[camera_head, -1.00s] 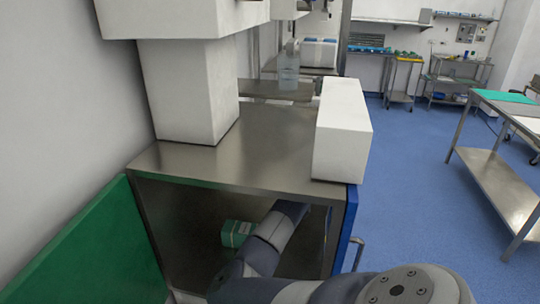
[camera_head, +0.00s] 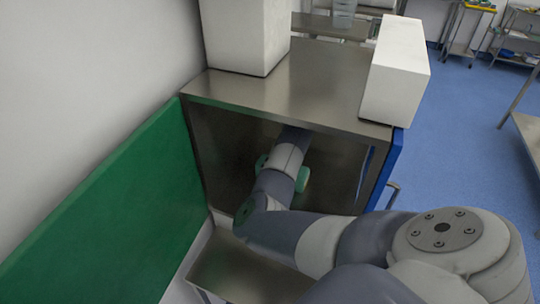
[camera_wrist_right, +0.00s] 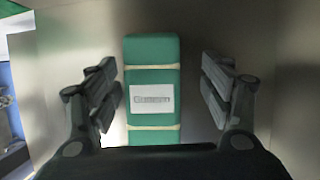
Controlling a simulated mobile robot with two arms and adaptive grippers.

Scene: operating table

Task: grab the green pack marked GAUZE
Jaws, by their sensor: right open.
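The green pack (camera_wrist_right: 153,55) stands upright in the right wrist view, with two pale bands around it and a white label (camera_wrist_right: 154,98) whose print is blurred. My right gripper (camera_wrist_right: 160,76) is open, with one finger to each side of the pack and a visible gap on both sides. In the head view my right arm reaches into the open metal cabinet (camera_head: 290,95). There the arm hides the gripper, and I cannot make out the pack. My left gripper is not in view.
The cabinet walls enclose the arm on both sides. A blue door edge (camera_head: 390,165) stands at its right and a green panel (camera_head: 115,225) at its left. White blocks (camera_head: 395,70) sit on the cabinet top. Blue floor (camera_head: 465,130) lies open to the right.

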